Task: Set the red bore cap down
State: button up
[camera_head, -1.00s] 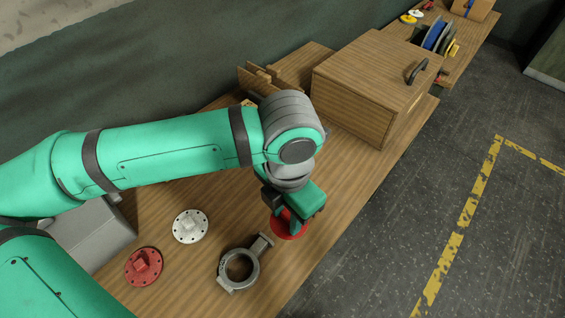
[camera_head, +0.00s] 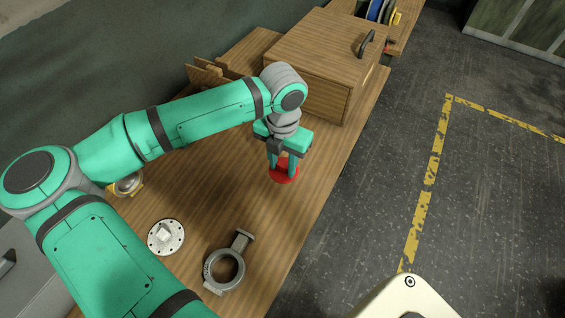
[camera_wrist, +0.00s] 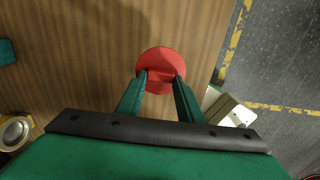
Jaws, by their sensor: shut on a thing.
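The red bore cap (camera_head: 283,175) is a round red flange with a raised middle. My gripper (camera_head: 282,163) points down and is shut on its raised middle, above the bench's right-hand part, in front of the wooden cabinet. In the wrist view the cap (camera_wrist: 160,57) shows beyond the fingertips (camera_wrist: 161,78), with bench wood around it. I cannot tell whether its underside touches the wooden bench (camera_head: 325,165).
A grey ring-shaped valve casting (camera_head: 240,243) and a white flanged cap (camera_head: 155,246) lie nearer on the bench. The wooden cabinet (camera_head: 310,80) with a dark handle stands behind. Bare bench surrounds the red cap; the bench edge lies to its right.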

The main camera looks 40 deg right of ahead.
aim_at(283, 173)
jog(key=shift+f, duration=3.25)
jog(key=shift+f, duration=0.2)
jog(key=o, duration=1.1)
notch_tip(283, 173, up, 11)
jog(key=shift+f, duration=0.1)
